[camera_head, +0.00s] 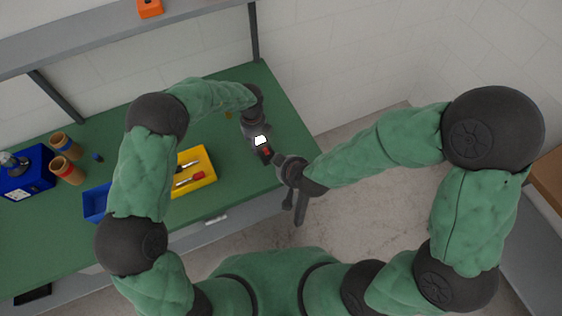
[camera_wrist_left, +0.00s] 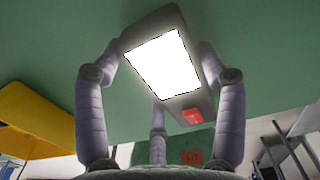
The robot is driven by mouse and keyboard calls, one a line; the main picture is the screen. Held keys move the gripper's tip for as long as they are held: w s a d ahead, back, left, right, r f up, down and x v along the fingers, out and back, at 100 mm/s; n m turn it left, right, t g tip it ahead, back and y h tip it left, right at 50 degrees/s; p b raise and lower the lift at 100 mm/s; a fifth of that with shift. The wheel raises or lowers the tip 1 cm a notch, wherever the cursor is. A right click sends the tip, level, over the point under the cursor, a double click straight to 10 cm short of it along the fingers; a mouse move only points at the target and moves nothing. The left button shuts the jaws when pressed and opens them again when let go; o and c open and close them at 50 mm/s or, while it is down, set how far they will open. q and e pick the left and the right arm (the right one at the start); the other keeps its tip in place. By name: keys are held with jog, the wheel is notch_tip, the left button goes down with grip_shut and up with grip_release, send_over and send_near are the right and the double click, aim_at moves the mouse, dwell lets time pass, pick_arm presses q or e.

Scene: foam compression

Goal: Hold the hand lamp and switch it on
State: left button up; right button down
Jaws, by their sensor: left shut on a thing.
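The hand lamp (camera_head: 261,141) is a small dark grey box with a bright white, glowing panel and a red button. My left gripper (camera_head: 257,128) is shut on it above the right end of the green bench. In the left wrist view the lamp (camera_wrist_left: 160,64) sits between the fingers, slightly tilted, its panel shining white. Its red button (camera_wrist_left: 192,117) shows below the panel. My right gripper (camera_head: 291,180) is just right of and below the lamp in the head view, near the bench edge. Its finger opening is unclear, and so is whether it touches the lamp.
The green bench (camera_head: 285,105) has a yellow bin (camera_head: 207,160) with tools, a blue bin (camera_head: 96,203), a blue machine (camera_head: 30,172) and two brown rolls (camera_head: 68,168) on the left. A grey shelf (camera_head: 85,40) holds an orange box (camera_head: 149,8). The bench's far right is clear.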

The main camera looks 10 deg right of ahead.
pick_arm(q)
jog(key=o, duration=1.4)
jog(key=shift+s+f, duration=0.1)
jog(key=shift+f, duration=0.05)
jog(key=shift+r, duration=0.2)
